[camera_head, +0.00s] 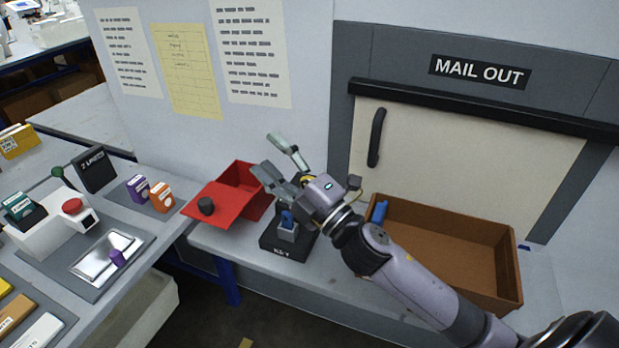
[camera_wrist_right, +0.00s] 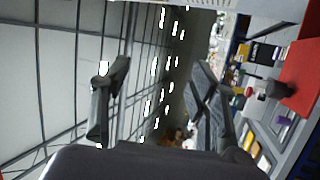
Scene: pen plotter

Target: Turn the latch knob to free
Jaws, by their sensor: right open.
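My left gripper is not in view.
A black stand marked KEY (camera_head: 276,248) holds a blue piece below my right gripper. A brown open box (camera_head: 450,250) stands at the right, below the MAIL OUT panel (camera_head: 479,71). Small purple and orange boxes (camera_head: 161,197), a red button (camera_head: 72,206) and a metal tray (camera_head: 105,257) are at the left.

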